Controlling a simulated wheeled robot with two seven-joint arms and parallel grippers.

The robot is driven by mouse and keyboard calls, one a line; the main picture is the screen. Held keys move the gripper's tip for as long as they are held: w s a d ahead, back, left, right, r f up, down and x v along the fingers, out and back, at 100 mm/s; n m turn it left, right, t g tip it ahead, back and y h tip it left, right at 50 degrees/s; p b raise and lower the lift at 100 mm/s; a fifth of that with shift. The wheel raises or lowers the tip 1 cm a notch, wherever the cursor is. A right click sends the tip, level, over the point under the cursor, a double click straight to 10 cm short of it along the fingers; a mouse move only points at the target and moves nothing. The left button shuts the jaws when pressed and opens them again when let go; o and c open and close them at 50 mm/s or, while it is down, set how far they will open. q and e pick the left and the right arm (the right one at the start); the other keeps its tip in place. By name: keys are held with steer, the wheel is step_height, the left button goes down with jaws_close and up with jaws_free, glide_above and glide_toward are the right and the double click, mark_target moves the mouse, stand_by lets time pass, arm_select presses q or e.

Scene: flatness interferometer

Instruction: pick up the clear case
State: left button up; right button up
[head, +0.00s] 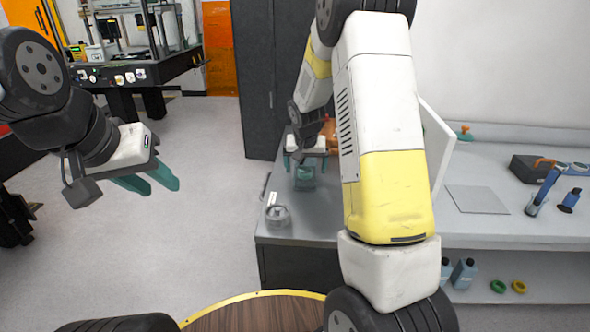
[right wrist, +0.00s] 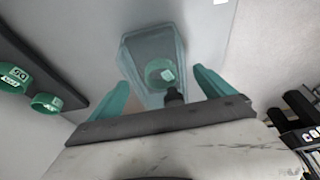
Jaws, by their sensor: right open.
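The clear case (head: 304,178) stands on the grey table under my right gripper. In the right wrist view it is a see-through box (right wrist: 140,50) with a green round piece (right wrist: 160,73) showing inside it. My right gripper (head: 305,160) is open, with its teal fingers pointing down at the case. In the right wrist view the fingers (right wrist: 160,78) lie to either side of the near part of the case; I cannot tell whether they touch it. My left gripper (head: 162,189) is in the air at the left, its two fingers apart with nothing between them.
On the right bench lie a flat grey sheet (head: 477,199), a black box (head: 530,168) and a blue tool (head: 545,190). Bottles (head: 463,273) and rings stand below. My right arm hides the middle.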

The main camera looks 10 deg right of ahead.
steer(key=shift+x, duration=1.15)
steer(key=c, duration=1.7)
steer(key=shift+r, duration=0.2)
